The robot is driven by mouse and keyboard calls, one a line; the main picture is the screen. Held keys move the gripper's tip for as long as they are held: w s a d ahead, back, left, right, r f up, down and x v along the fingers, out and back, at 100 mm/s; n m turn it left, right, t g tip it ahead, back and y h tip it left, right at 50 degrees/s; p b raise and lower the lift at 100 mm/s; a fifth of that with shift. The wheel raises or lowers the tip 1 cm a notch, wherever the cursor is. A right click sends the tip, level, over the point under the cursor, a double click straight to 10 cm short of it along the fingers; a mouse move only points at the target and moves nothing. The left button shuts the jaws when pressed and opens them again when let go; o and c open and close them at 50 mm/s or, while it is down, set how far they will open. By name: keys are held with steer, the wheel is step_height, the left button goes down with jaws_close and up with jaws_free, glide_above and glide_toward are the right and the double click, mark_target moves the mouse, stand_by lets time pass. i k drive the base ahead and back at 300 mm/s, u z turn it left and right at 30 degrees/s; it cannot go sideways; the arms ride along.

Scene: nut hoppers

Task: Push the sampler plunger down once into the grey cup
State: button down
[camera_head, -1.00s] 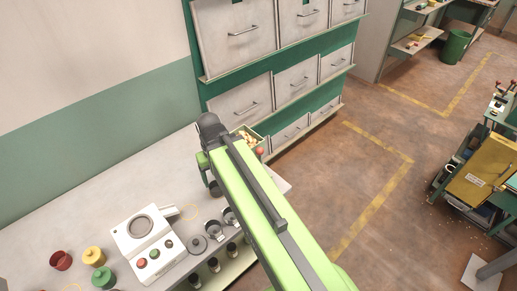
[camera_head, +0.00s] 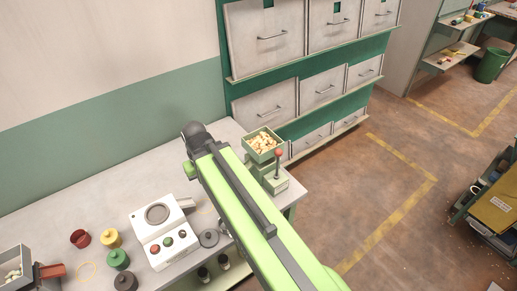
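The sampler (camera_head: 270,174) is a green stand at the right end of the bench, with an open green hopper of nuts (camera_head: 264,142) on top. Its plunger (camera_head: 279,158) is an upright rod with a red ball knob, standing raised at the front right of the hopper. My green arm crosses the picture from the lower right and ends in a dark joint left of the sampler. My gripper is not visible; the arm hides what lies under it. I cannot make out the grey cup at the sampler.
A white device (camera_head: 157,236) with a round plate and buttons stands on the bench (camera_head: 60,207). Red (camera_head: 80,238), yellow (camera_head: 111,237), green (camera_head: 118,259) and dark (camera_head: 125,281) pots stand to its left. Drawers (camera_head: 263,36) line the back wall.

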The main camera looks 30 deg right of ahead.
mark_target(279, 152)
steer(key=u, duration=4.9)
steer(key=i, duration=0.1)
steer(key=z, duration=2.9)
steer(key=k, duration=1.4)
steer(key=z, duration=0.25)
steer(key=i, duration=0.9)
steer(key=u, duration=0.1)
